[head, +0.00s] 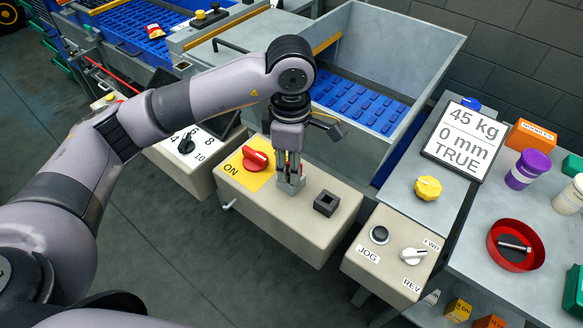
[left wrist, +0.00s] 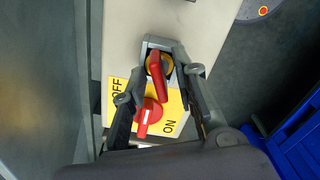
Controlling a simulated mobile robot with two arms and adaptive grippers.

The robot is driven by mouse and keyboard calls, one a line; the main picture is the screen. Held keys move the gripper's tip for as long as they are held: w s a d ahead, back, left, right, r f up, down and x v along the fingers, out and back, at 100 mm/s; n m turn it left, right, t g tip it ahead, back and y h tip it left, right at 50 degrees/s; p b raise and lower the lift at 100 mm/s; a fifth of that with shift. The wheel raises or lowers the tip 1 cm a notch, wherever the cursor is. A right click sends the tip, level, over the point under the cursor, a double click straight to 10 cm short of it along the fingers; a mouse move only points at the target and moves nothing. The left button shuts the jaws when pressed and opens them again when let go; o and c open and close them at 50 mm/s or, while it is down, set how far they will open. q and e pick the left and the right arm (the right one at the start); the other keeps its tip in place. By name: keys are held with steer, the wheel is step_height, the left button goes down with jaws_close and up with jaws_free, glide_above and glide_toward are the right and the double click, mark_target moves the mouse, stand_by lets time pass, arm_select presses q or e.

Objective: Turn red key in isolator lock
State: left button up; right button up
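The red key (left wrist: 156,72) stands in the round brass-coloured isolator lock (left wrist: 166,62) on a grey plate. The lock is beside the yellow ON/OFF plate (head: 262,178) with its red rotary switch (head: 255,159), on a beige box (head: 315,236). The switch also shows in the left wrist view (left wrist: 149,116). My left gripper (head: 290,178) points down over the lock. Its fingers stand on either side of the key with a gap between them, so it looks open. In the head view the fingers hide most of the key. My right gripper is not in view.
A black square socket (head: 326,203) rises from the box close right of the lock. A JOG/FWD/REV box (head: 388,262) stands further right. A blue-floored metal bin (head: 425,48) lies behind. A sign (head: 463,138) and a red bowl (head: 497,262) are on the right bench.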

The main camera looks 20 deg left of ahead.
arm_select(q)
steer(key=shift+r, duration=0.1)
steer(key=shift+r+p, duration=1.65)
steer(key=shift+r, duration=1.8)
